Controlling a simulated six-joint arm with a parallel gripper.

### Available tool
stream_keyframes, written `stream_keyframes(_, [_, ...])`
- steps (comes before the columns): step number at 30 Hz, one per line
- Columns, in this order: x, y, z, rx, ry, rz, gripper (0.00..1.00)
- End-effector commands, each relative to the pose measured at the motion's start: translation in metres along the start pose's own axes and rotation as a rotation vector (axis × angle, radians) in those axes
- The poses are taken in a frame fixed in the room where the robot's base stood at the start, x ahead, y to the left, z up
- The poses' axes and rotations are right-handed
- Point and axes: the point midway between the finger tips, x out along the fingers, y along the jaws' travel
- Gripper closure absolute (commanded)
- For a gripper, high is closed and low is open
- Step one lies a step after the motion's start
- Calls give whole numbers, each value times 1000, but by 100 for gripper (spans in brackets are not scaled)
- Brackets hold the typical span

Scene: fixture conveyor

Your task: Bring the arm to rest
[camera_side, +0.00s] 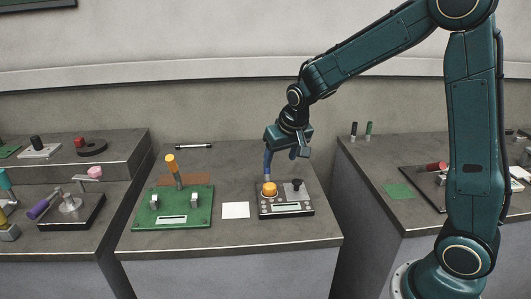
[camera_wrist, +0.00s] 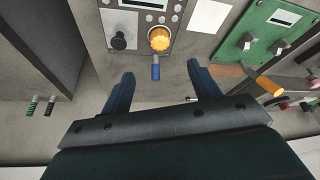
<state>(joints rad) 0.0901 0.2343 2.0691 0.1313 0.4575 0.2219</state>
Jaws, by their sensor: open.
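My gripper (camera_side: 298,154) is open above the back of a dark control box on the middle bench. In the wrist view its two fingers (camera_wrist: 161,72) are spread wide, with nothing clamped between them. The control box (camera_side: 286,212) carries an orange knob (camera_side: 269,188), a black knob (camera_side: 297,184) and a display. A blue-handled lever (camera_side: 267,161) stands up beside the orange knob. In the wrist view the blue handle (camera_wrist: 155,70) appears between the fingers, apart from both. Whether it lies at fingertip depth, I cannot tell.
A green panel (camera_side: 142,218) with an orange-handled lever (camera_side: 171,164) stands to the left. A white card (camera_side: 236,210) lies between the two devices. The left bench holds a device with a purple handle (camera_side: 39,208). The right bench has a green mat (camera_side: 399,191). Air above the benches is open.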

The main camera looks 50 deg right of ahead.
Motion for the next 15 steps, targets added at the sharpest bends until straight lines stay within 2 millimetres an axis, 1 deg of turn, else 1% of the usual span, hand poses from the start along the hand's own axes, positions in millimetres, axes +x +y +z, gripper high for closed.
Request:
stream_keyframes(5, [-20,-1,7,-19,7,-14,39])
stream_keyframes(11, [-60,0,25,-58,20,-39,39])
stream_keyframes(15, [-89,2,44,-93,28,-60,39])
